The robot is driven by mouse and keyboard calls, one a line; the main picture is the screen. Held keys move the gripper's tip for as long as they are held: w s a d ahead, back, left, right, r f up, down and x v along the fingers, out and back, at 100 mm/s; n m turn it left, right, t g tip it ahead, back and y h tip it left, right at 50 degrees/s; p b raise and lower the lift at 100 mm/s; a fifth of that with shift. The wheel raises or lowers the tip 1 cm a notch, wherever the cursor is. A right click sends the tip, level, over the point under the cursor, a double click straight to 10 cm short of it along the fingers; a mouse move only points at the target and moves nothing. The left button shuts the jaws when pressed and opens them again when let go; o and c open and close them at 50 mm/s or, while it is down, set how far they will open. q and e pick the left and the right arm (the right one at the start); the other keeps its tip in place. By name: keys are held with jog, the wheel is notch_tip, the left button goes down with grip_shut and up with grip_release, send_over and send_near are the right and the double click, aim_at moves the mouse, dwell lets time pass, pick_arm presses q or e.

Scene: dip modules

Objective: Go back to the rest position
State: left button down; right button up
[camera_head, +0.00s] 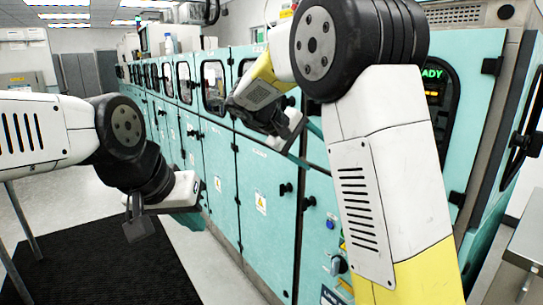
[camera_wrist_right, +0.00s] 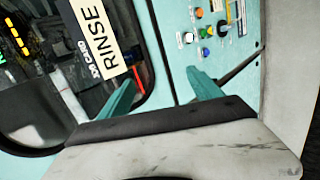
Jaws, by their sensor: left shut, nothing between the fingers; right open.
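My left gripper (camera_head: 190,208) is at the left in the head view, low beside the teal machine row and above the dark floor mat. It is shut, with nothing seen in it. My right gripper (camera_head: 304,138) is in front of the teal cabinets, partly hidden by my right arm. In the right wrist view its two teal fingers (camera_wrist_right: 163,92) stand apart with nothing between them. They point toward a machine front with a window and a "RINSE" label (camera_wrist_right: 98,38).
The teal machine row (camera_head: 225,165) with windows, knobs and handles runs along the right. A panel of coloured buttons (camera_wrist_right: 210,32) shows in the wrist view. A black mat (camera_head: 105,262) lies on the floor. A metal surface (camera_head: 525,240) stands at the right edge.

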jog(key=s+d+f+m+g+y, duration=0.1)
jog(key=s+d+f+y, duration=0.15)
jog(key=s, duration=0.45)
jog(key=s+d+f+m+g+y, duration=0.1)
jog(key=s+d+y, duration=0.3)
jog(key=s, duration=0.2)
jog(key=s+a+m+t+y, duration=0.3)
jog(key=s+y, duration=0.2)
jog(key=s, duration=0.9)
jog(key=shift+s+f, duration=0.25)
jog(key=shift+f, duration=0.05)
